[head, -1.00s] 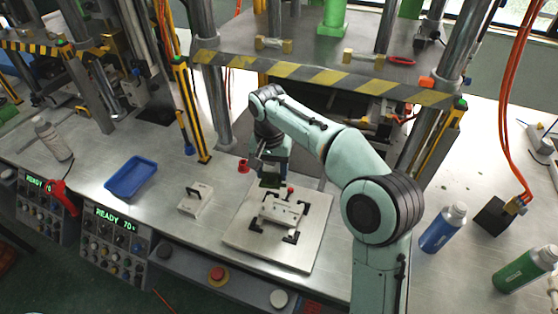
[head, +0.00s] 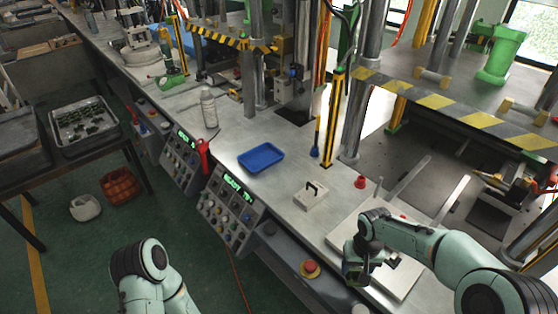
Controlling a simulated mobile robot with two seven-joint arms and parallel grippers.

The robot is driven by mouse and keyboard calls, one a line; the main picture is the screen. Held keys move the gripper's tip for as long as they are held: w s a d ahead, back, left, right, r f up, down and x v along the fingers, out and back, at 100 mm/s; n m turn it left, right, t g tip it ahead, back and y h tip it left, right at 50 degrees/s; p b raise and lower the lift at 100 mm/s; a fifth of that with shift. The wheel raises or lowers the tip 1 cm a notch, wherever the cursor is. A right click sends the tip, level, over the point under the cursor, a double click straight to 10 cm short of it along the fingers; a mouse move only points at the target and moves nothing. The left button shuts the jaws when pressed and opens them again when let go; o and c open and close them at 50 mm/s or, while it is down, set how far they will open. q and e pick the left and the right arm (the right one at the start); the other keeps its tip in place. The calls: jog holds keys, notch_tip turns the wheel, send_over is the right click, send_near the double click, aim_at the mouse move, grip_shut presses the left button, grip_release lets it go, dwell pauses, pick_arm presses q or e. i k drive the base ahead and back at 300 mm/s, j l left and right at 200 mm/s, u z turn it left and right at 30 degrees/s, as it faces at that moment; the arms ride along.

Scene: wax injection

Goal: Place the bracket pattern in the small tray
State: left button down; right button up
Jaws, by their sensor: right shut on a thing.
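The small blue tray (head: 261,158) lies empty on the metal bench, left of the mould plate. My right gripper (head: 356,272) hangs over the left front part of the plate, near the bench's front edge. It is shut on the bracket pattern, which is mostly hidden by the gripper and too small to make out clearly. My left arm (head: 150,275) shows only in part at the bottom left; its gripper is out of the picture.
A red knob (head: 361,182) is behind the plate. A bottle (head: 209,108) and red-handled tool (head: 204,155) are left of the tray. Press columns rise behind. A rack tray (head: 84,122) holds several green pieces.

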aim_at(250, 166)
jog(key=i+j+z, duration=0.1)
jog(key=j+z, duration=0.2)
jog(key=i+j+z, duration=0.1)
jog(key=j+z, duration=0.2)
jog(key=j, duration=0.15)
jog(key=j+z, duration=0.2)
jog(key=j, duration=0.7)
jog(key=j+z, duration=0.15)
jog(key=j, duration=2.65)
jog(key=i, duration=0.05)
